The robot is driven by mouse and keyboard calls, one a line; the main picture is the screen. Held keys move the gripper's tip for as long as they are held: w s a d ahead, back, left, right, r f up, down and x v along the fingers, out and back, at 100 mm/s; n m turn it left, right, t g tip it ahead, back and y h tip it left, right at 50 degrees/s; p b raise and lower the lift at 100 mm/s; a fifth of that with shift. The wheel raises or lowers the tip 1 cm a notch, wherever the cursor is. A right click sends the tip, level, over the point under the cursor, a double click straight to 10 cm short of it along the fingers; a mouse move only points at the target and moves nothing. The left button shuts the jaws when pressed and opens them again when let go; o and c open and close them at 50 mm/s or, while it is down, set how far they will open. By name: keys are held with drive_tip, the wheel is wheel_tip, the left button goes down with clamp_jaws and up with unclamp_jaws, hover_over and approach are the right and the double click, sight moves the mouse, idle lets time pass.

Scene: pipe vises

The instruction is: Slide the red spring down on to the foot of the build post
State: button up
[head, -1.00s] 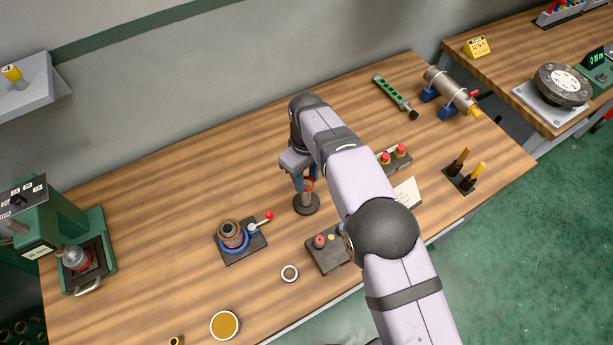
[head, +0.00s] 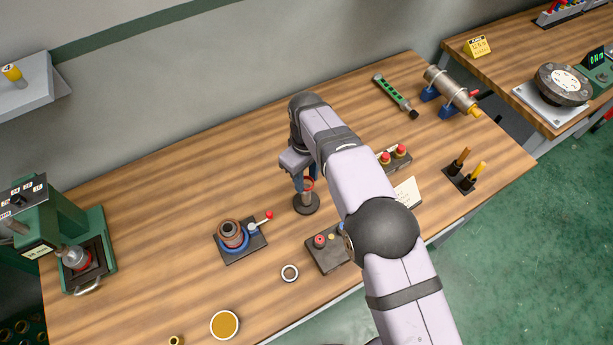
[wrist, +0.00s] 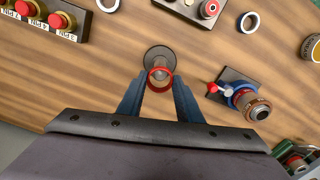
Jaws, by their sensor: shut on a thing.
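The red spring (head: 308,185) is at the upper part of the build post (head: 306,200), well above its dark round base. In the wrist view the red spring (wrist: 159,75) shows as a red ring between the two fingertips. The grey post (wrist: 160,58) shows behind and through it; the ring looks to be around the post, but how far down it sits is hard to tell. My gripper (head: 305,182) is shut on the spring, one blue finger on each side. It shows larger in the wrist view (wrist: 159,84).
A vise with a blue ring and red-knobbed lever (head: 240,238) stands left of the post. A control box with a red button (head: 324,250) is in front. The wood behind the post is clear.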

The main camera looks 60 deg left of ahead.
sight(306, 193)
drive_tip(key=shift+f+b, duration=2.75)
drive_tip(key=shift+f, duration=1.4)
drive_tip(key=o, duration=1.1)
drive_tip(key=shift+r+b, duration=1.4)
drive_tip(key=shift+r, duration=2.3)
